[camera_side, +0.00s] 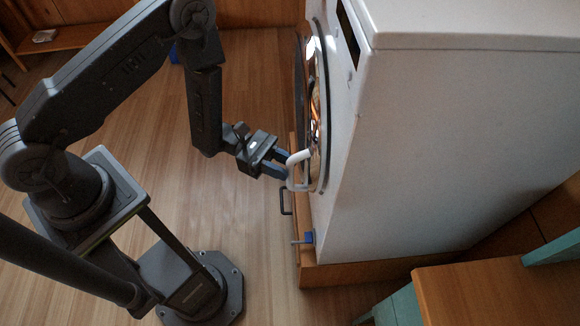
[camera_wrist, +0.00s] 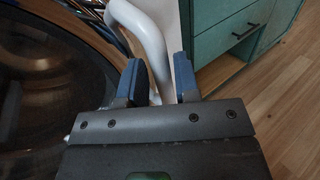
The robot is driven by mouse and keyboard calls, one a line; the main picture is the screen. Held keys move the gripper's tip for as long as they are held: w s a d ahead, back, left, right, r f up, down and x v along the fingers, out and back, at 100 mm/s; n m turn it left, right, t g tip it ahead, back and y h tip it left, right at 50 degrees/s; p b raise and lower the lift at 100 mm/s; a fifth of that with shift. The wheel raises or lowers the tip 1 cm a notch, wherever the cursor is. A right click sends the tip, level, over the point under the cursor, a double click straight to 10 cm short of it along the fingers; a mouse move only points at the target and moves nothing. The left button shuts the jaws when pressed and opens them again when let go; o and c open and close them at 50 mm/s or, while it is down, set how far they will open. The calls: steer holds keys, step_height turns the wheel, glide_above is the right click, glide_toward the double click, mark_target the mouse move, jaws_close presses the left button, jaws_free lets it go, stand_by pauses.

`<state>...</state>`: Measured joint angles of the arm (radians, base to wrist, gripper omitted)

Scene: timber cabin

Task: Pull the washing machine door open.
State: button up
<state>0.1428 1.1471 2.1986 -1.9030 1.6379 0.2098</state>
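The white washing machine (camera_side: 440,130) stands at the right in the side view, its round glass door with a shiny rim (camera_side: 322,110) facing left. The door's dark glass (camera_wrist: 45,90) fills the left of the wrist view. A white curved door handle (camera_side: 298,157) sticks out from the door's lower part; it also shows in the wrist view (camera_wrist: 140,25). My gripper (camera_side: 281,163) is at the handle. Its two blue fingers (camera_wrist: 160,80) are apart, with the handle passing between them and a small gap beside the right finger. I cannot tell whether the door is ajar.
The machine stands on a wooden base (camera_side: 345,270) with a dark handle (camera_side: 286,201) below the door. A green cabinet (camera_wrist: 235,35) shows in the wrist view. A wooden-topped piece (camera_side: 500,295) is at the lower right.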

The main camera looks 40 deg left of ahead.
steer(key=shift+w+d, duration=0.15)
steer(key=shift+d, duration=0.8)
jaws_close()
